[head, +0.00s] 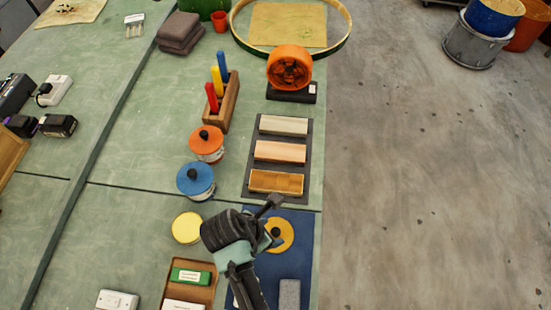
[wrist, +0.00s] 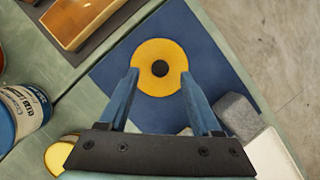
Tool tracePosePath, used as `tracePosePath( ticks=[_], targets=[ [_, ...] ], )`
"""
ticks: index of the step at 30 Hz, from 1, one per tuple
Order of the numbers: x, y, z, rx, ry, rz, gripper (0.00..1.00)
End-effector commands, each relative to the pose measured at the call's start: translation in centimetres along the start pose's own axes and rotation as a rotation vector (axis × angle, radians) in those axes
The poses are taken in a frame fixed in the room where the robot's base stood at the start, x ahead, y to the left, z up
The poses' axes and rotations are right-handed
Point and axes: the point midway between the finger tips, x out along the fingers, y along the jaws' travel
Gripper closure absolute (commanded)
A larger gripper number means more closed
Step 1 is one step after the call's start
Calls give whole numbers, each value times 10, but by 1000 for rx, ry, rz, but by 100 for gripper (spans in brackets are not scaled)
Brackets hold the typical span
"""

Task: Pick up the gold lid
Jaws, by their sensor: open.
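The gold lid (wrist: 147,82) is a round yellow-gold disc with a dark knob (wrist: 160,68) at its centre. It lies on a blue mat (wrist: 118,73). In the head view the lid (head: 285,234) is partly hidden behind my gripper (head: 272,222). In the wrist view my gripper (wrist: 163,88) is open, its two blue fingers pointing toward the lid. The fingertips appear on either side of the lid's near part, with the knob beyond them. Nothing is between the fingers in their grip. I cannot tell the exact height above the lid.
A yellow-topped tin (head: 187,228) stands left of the mat. Blue-lidded (head: 196,180) and orange-lidded (head: 206,142) tins stand farther back. A grey block (wrist: 238,117) lies on the mat right of my fingers. Wooden blocks (head: 278,151) lie on a dark tray beyond. The bench edge is at right.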

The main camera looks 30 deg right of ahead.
Motion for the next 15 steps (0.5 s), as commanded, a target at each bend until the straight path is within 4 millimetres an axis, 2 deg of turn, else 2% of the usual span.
tracePosePath(
  ticks=[3, 6, 14, 15],
  targets=[
    [17, -2, 1, 0, 1, -3, 35],
    [26, -1, 1, 0, 1, -1, 35],
    [28, -1, 1, 0, 1, 2, 35],
    [28, -1, 1, 0, 0, 2, 40]
  ],
)
